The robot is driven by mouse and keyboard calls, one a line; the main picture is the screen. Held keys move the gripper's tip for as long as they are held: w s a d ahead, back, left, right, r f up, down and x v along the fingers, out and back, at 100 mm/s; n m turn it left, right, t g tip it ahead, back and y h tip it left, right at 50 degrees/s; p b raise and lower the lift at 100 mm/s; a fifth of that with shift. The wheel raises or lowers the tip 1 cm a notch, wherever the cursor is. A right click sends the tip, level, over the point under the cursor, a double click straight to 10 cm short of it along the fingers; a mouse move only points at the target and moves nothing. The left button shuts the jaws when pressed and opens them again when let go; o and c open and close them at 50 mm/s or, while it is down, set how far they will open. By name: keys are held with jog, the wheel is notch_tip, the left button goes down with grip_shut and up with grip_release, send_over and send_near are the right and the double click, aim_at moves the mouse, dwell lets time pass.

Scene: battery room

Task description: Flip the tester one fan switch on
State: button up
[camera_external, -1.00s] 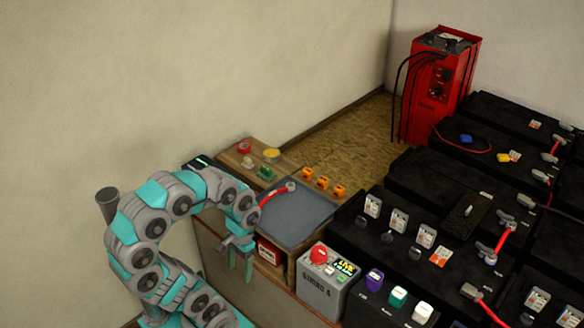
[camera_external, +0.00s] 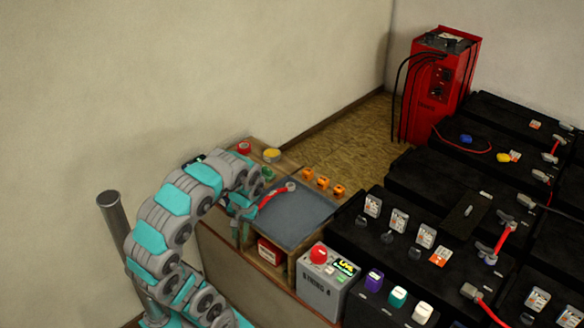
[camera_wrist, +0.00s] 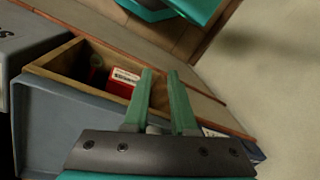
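My gripper (camera_external: 240,236) is at the left edge of the bench, beside the grey tray; its two teal fingers (camera_wrist: 160,74) stand apart with nothing between them in the wrist view. A dark device (camera_external: 196,159) at the bench's back left corner is mostly hidden behind my arm. I cannot make out a fan switch or a tester label in either view. In the wrist view, a small white-marked part (camera_wrist: 213,133) shows low behind the gripper, too covered to identify.
The grey STRING A box (camera_external: 322,292) stands at the front. Black batteries fill the right. Red and yellow round items lie at the back.

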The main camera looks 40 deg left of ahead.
jog(key=w+a+r+n+y, duration=0.1)
jog(key=w+a+r+n, duration=0.1)
jog(key=r, duration=0.1)
jog(key=w+a+r+n+y+b, duration=0.1)
jog(key=w+a+r+n, duration=0.1)
jog(key=w+r, duration=0.1)
jog(key=w+a+r+n+y, duration=0.1)
jog(key=w+a+r+n, duration=0.1)
jog(key=r+n, duration=0.1)
jog(key=shift+w+r+y, duration=0.2)
jog(key=shift+r+y, duration=0.2)
grip_shut()
jog(key=w+r+n+y+b, duration=0.1)
jog(key=w+r+n+y, duration=0.2)
jog(key=w+r+n, duration=0.2)
jog(key=shift+w+d+r+y+b, duration=0.25)
jog(key=shift+w+d+y+b, duration=0.15)
jog(key=shift+w, duration=0.65)
